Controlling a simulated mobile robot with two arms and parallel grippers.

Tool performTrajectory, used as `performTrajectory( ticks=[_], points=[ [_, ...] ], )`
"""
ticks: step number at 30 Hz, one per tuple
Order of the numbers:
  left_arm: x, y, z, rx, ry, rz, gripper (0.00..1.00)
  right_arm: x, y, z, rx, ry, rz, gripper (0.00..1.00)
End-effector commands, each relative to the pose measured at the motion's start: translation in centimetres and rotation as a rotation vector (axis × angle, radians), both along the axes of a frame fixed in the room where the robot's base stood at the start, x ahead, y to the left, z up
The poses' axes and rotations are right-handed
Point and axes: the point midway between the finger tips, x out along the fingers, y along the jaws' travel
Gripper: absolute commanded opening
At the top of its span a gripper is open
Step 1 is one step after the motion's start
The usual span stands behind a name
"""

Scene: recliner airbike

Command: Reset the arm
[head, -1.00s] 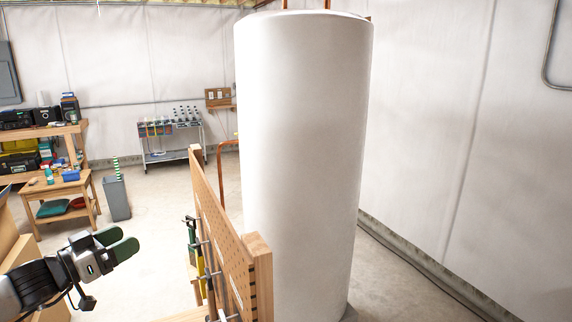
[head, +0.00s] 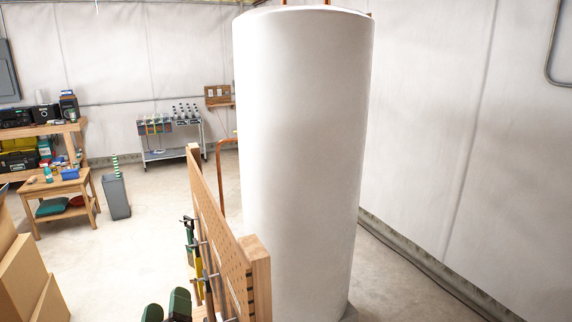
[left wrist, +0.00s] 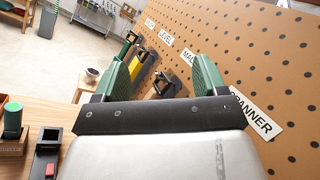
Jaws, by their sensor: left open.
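My left gripper (head: 166,308) shows at the bottom edge of the head view, with only its green fingertips visible. In the left wrist view its two green fingers (left wrist: 160,78) stand apart with nothing between them. The gripper is over a wooden bench (left wrist: 98,116), close beside a brown pegboard (left wrist: 270,60) with printed labels, one reading "SPANNER". The rest of the left arm is below the head view. My right gripper is in neither view.
A large white cylindrical tank (head: 303,150) stands behind the wooden pegboard. Tools hang on the board's left face. Cardboard boxes (head: 25,275) stand at the lower left. A wooden side table (head: 58,188) and a grey bin (head: 116,197) are farther back. The concrete floor between is clear.

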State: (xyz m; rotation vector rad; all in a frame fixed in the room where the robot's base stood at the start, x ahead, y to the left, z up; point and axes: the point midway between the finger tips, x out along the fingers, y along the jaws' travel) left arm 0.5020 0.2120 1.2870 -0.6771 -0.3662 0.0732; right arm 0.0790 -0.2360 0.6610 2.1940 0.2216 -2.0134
Motion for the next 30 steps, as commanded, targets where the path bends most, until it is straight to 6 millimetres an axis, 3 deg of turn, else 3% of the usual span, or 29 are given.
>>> performTrajectory(
  ticks=[1, 3, 6, 12, 18, 22, 24, 30],
  points=[
    [-1.6, 0.7, -3.0, -0.278, 0.109, 0.023, 0.71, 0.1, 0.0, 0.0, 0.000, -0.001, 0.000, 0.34],
    [-3.9, 1.6, -6.9, -0.649, 0.235, 0.088, 0.71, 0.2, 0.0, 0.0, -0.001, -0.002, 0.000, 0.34],
    [-7.9, 2.1, -11.8, -1.095, 0.375, 0.229, 0.71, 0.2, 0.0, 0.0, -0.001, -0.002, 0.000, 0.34],
    [-15.3, 1.5, -17.4, -1.658, 0.521, 0.528, 0.71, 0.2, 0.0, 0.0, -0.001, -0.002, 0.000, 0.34],
    [-21.6, 0.3, -19.8, -2.014, 0.582, 0.822, 0.71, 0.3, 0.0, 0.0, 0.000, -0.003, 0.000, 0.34],
    [-25.4, -0.7, -20.4, -2.191, 0.598, 1.020, 0.71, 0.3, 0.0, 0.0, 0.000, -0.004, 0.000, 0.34],
    [-24.4, -0.7, -23.5, -2.172, 0.601, 1.011, 0.71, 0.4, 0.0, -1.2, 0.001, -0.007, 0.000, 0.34],
    [-23.3, -0.8, -30.5, -2.158, 0.614, 1.028, 0.71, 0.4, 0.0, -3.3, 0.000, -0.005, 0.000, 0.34]
  ],
)
